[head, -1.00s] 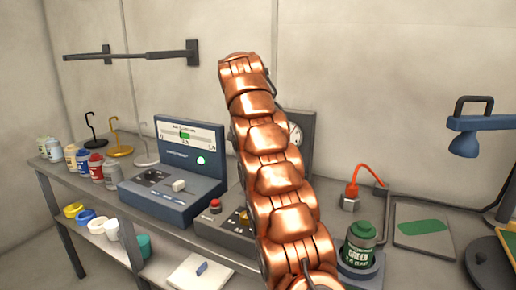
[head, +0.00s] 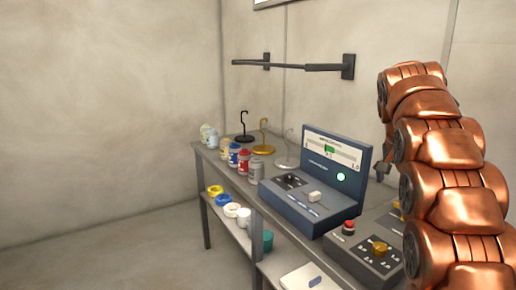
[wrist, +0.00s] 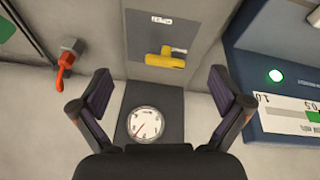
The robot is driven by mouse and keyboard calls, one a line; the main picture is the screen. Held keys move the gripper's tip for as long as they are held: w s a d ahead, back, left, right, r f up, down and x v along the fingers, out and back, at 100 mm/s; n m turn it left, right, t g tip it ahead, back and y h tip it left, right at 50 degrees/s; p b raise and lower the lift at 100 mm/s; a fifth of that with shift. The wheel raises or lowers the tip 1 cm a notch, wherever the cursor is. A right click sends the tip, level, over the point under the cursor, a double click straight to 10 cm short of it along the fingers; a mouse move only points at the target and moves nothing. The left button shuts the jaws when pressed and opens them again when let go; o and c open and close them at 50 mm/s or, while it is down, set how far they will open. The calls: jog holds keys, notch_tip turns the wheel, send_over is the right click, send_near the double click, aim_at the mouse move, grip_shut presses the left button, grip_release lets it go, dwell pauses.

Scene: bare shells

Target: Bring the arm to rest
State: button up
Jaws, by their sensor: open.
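My arm (head: 450,180), a chain of copper segments, rises along the right side of the head view. In the wrist view my gripper (wrist: 160,92) is open, its two dark fingers spread wide with nothing between them. Beyond the fingers is a dark panel with a round white dial gauge (wrist: 145,123) and a grey box with a yellow handle (wrist: 165,61). In the head view the gripper is mostly hidden behind the arm; a small dark part shows at the arm's left edge.
A blue console (head: 330,185) with a lit green lamp stands on the bench left of my arm; it also shows in the wrist view (wrist: 285,120). Several jars and hooked stands line the bench's far end. A dark wall bar (head: 290,65) hangs above. Floor at left is clear.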

jog(key=s+a+f+n+g+y+p, duration=0.1)
jog(key=s+a, duration=0.5)
jog(key=s, duration=0.7)
jog(key=s+a+f+n+g+y+p, duration=0.1)
jog(key=s+a+f+n+p, duration=0.2)
jog(key=s, duration=1)
jog(key=s+a+f+n+g+y+p, duration=0.1)
jog(key=s+a+f+n, duration=0.4)
jog(key=s, duration=0.9)
jog(key=a+f+p, duration=0.1)
jog(key=a+f, duration=0.2)
jog(key=a, duration=0.1)
jog(key=shift+a+f, duration=0.3)
jog(key=shift+f, duration=0.05)
